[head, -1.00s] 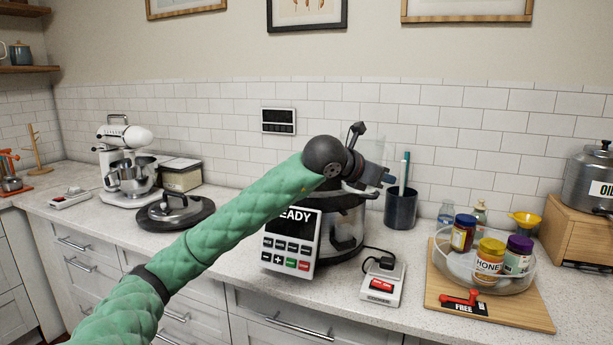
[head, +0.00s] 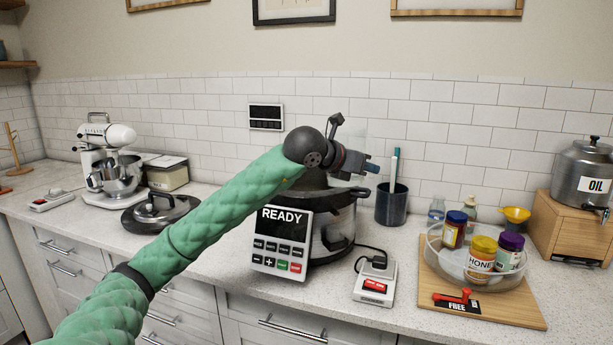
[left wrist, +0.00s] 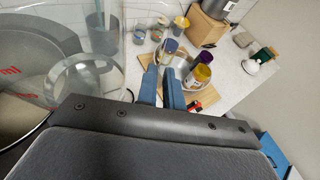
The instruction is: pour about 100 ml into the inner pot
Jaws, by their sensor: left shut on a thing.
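The cooker (head: 330,240) stands on the counter with READY on its panel. Its dark open rim shows below my left gripper (head: 370,168); most of its mouth is hidden behind my green arm. In the left wrist view, a clear measuring jug (left wrist: 100,72) with red markings is on the left, and the dark round inside of the inner pot (left wrist: 28,45) shows through and beyond it. My left gripper's blue fingers (left wrist: 160,88) are shut on the jug, held above the pot. The jug's water level cannot be told.
A lid (head: 160,208) lies left of the cooker, before a mixer (head: 108,160). A switch box (head: 375,283) is to its right, with a dark cup (head: 391,204) behind. A clear tray of jars (head: 462,265) sits on a wooden board (head: 500,312).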

